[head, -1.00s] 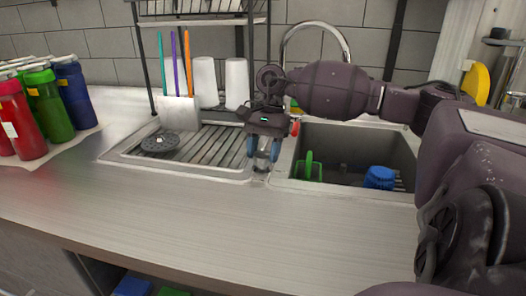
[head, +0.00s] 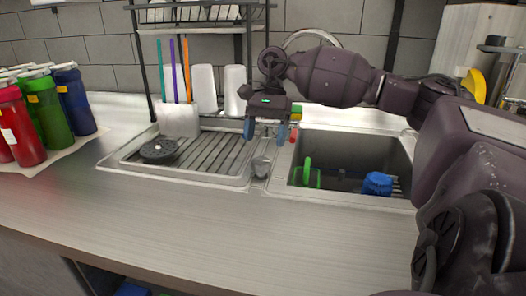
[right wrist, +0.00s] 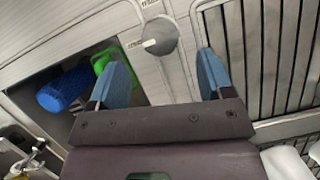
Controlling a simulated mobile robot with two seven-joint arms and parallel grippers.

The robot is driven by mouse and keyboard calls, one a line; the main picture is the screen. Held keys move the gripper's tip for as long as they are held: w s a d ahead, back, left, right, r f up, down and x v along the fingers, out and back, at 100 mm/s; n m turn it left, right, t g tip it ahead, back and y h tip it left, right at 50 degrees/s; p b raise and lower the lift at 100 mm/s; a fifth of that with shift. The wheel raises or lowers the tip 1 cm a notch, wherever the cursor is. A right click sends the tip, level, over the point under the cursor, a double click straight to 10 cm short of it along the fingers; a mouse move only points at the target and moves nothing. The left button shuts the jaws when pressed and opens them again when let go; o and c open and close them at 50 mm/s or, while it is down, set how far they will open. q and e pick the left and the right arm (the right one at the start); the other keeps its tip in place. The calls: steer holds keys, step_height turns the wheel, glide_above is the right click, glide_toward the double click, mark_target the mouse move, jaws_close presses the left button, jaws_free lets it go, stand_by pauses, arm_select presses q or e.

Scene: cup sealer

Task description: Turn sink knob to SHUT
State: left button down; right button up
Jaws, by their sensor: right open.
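The sink knob (head: 260,167) is a grey knob on the metal strip between the drainboard and the sink basin. In the right wrist view the knob (right wrist: 162,38) shows from above, with a white mark pointing left towards a small printed label. Another label is printed above it; I cannot read either for certain. My right gripper (head: 266,130) is open and empty, above the knob and apart from it. Its two blue fingers (right wrist: 164,75) point down at the counter, with the knob ahead of the space between them. My left gripper is not in view.
The sink basin (head: 345,150) holds a blue brush (head: 377,184) and a green item (head: 307,175). A ribbed drainboard (head: 210,152) with a black disc (head: 158,150) lies left. Bottles (head: 45,115) stand far left. The front counter (head: 200,215) is clear.

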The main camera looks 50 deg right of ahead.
steer(key=v, duration=0.5)
steer(key=shift+d+r, duration=0.1)
stand_by(0.5)
